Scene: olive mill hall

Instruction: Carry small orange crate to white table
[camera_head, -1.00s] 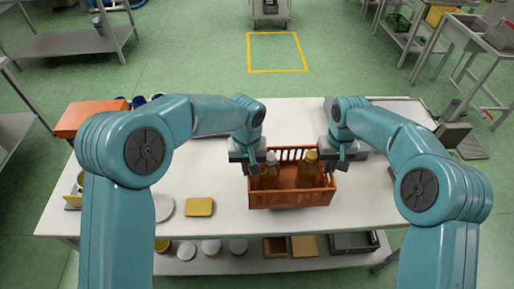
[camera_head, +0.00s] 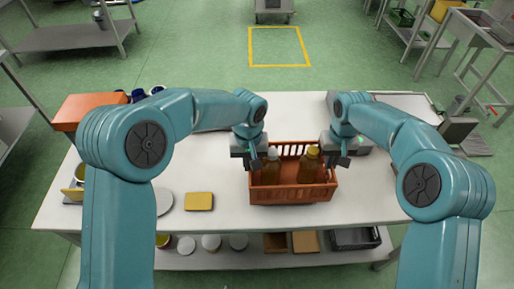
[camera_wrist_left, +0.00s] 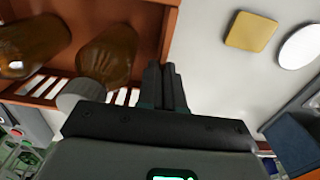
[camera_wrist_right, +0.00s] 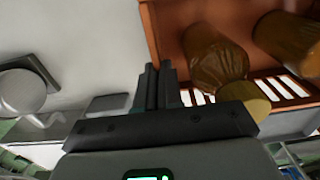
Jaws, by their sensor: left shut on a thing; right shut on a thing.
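The small orange crate (camera_head: 291,194) is over the white table (camera_head: 226,216) near its front edge, with bottles inside. One bottle (camera_head: 271,170) has a white cap, another (camera_head: 309,167) a yellow cap. My left gripper (camera_head: 254,164) is shut on the crate's left wall, and my right gripper (camera_head: 335,163) is shut on its right wall. The left wrist view shows the fingers (camera_wrist_left: 165,85) at the crate's wall (camera_wrist_left: 168,40); the right wrist view shows the fingers (camera_wrist_right: 152,85) at the opposite wall (camera_wrist_right: 150,30). I cannot tell whether the crate's bottom touches the table.
A yellow block (camera_head: 199,201) and a white disc (camera_head: 163,201) lie left of the crate. An orange box (camera_head: 88,110) stands at the table's back left. A tray (camera_head: 408,104) and grey items are at the back right. A lower shelf (camera_head: 262,258) holds jars and boxes.

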